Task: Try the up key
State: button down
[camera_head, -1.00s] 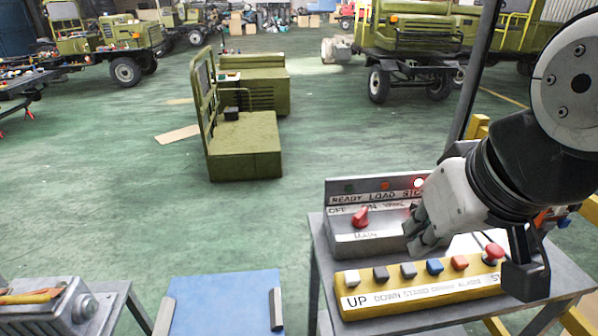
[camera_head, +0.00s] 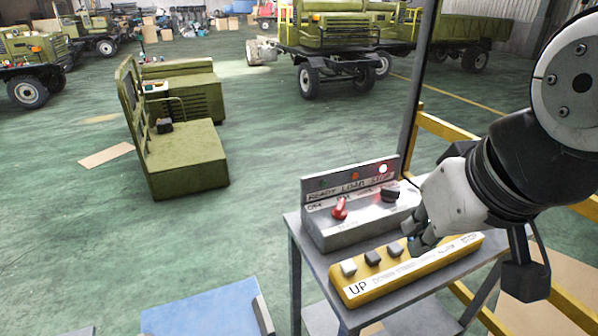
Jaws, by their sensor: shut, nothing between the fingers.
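The yellow key box (camera_head: 430,270) lies on a small grey table, with "UP" lettered at its left end. The pale up key (camera_head: 348,267) is the leftmost key, above that lettering, and is uncovered. A dark key (camera_head: 372,258) and a grey key (camera_head: 394,249) stand to its right. My gripper (camera_head: 418,246) is shut and empty, its fingertips pointing down-left by the grey key, to the right of the up key. I cannot tell whether it touches the box. My gripper and arm hide the keys farther right.
Behind the key box is a grey switch box (camera_head: 345,231) with a red knob (camera_head: 340,207), a black knob (camera_head: 390,192) and a lit lamp (camera_head: 383,168). A dark post (camera_head: 416,90) and yellow rails (camera_head: 450,130) stand behind the table (camera_head: 322,270).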

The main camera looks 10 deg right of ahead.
aim_at(349, 267)
jog(key=k+j+z, duration=0.3)
jog(key=j, duration=0.2)
jog(key=j+z, duration=0.15)
jog(key=j, duration=0.2)
jog(key=k+j+z, duration=0.35)
jog(key=j, duration=0.25)
jog(key=i+j+z, duration=0.2)
jog(key=j, duration=0.25)
jog(key=k, duration=0.1)
